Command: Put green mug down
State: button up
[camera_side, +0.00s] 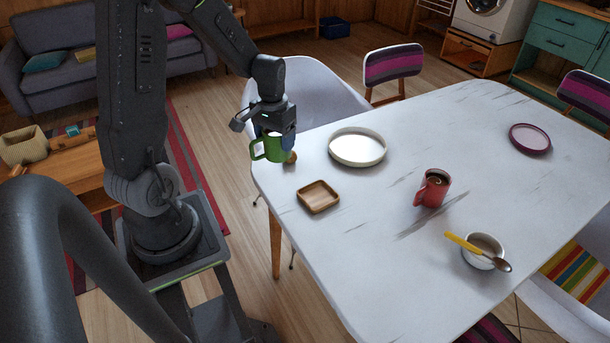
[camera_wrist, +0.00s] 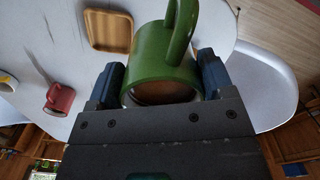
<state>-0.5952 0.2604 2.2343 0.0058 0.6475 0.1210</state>
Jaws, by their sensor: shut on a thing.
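The green mug (camera_side: 271,148) is in my gripper (camera_side: 276,135) at the left end of the white table, in the side view. In the wrist view the mug (camera_wrist: 164,60) sits between the two blue fingers of my gripper (camera_wrist: 160,80), with its handle toward the top. The fingers are shut on its sides. Whether the mug's base touches the table is hard to tell.
The white table (camera_side: 400,245) holds a square wooden tray (camera_side: 301,205), a white plate (camera_side: 357,149), a red mug (camera_side: 433,188) with dark contents, a white bowl (camera_side: 476,259) with a spoon and yellow handle, and a purple plate (camera_side: 530,139). Clear tabletop lies between them.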

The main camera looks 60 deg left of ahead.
jog(key=shift+w+d+f, duration=1.2)
jog(key=shift+d+f, duration=0.25)
jog(key=shift+f, duration=0.35)
jog(key=shift+w+d+f, duration=1.2)
jog(key=shift+d+f, duration=0.2)
jog(key=shift+f, duration=0.35)
jog(key=shift+w+d+f, duration=1.2)
jog(key=shift+d+f, duration=0.25)
jog(key=shift+f, duration=0.35)
jog(key=shift+f, duration=0.1)
jog(key=o, duration=1.2)
